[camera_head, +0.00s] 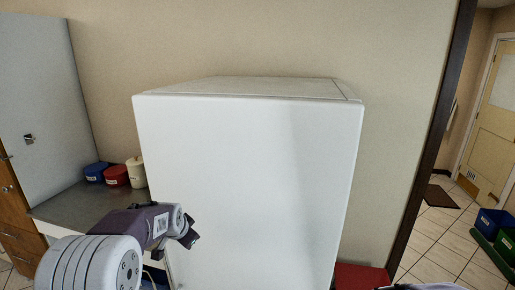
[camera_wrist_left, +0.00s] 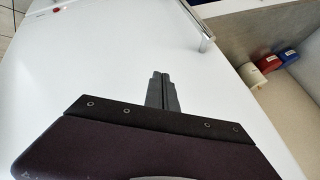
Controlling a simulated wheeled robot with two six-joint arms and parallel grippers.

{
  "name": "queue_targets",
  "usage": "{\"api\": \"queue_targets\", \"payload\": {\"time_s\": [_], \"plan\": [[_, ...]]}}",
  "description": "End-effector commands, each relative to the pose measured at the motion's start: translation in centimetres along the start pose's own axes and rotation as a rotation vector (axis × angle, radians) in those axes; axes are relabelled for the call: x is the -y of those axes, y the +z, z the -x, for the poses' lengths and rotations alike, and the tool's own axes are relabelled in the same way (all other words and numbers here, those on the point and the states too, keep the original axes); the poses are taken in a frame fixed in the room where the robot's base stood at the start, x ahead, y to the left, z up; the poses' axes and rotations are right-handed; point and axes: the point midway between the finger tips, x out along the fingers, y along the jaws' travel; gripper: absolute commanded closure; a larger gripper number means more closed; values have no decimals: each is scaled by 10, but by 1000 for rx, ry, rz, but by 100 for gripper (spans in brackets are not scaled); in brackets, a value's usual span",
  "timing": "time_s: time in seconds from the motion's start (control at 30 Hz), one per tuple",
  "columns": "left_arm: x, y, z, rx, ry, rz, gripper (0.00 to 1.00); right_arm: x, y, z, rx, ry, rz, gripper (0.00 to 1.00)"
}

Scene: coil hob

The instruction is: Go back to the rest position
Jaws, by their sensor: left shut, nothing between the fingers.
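My left arm comes in from the lower left in the head view, with the left gripper (camera_head: 190,238) in front of the lower left part of a tall white appliance (camera_head: 265,180). In the left wrist view the fingers of the left gripper (camera_wrist_left: 161,76) are together, with nothing between them. A white surface (camera_wrist_left: 100,65) lies beyond them, with a metal bar handle (camera_wrist_left: 198,28) at the top. I cannot tell whether the gripper touches the surface.
A grey counter (camera_head: 85,205) with a blue container (camera_head: 96,172), a red container (camera_head: 116,175) and a cream container (camera_head: 136,172) stands left of the appliance. A red object (camera_head: 360,276) is low at its right. Tiled floor (camera_head: 440,235) is open at the right.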

Motion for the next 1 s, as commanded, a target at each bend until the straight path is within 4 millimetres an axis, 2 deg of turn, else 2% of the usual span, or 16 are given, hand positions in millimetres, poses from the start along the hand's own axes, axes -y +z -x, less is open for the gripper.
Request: {"api": "queue_targets", "payload": {"time_s": [0.03,0.17,0.2,0.3,0.4,0.5,0.6,1.0], "plan": [[-36,18,0,16,40,13,100,0,2,-19,0,0,0,14],[-118,76,16,107,151,114,100,-1,4,-37,-1,0,0,14],[-142,99,22,148,182,158,100,-1,4,-41,-1,0,0,14],[-192,157,39,272,245,286,100,-1,4,-44,-1,0,0,14],[-223,202,54,397,275,415,100,-1,4,-41,-1,0,0,14],[-240,227,60,484,277,531,100,-1,4,-41,-1,0,0,14],[-238,225,60,491,262,594,100,-1,4,-41,-1,0,0,14],[-238,224,59,491,261,596,100,-1,4,-41,-1,0,0,14]]}}
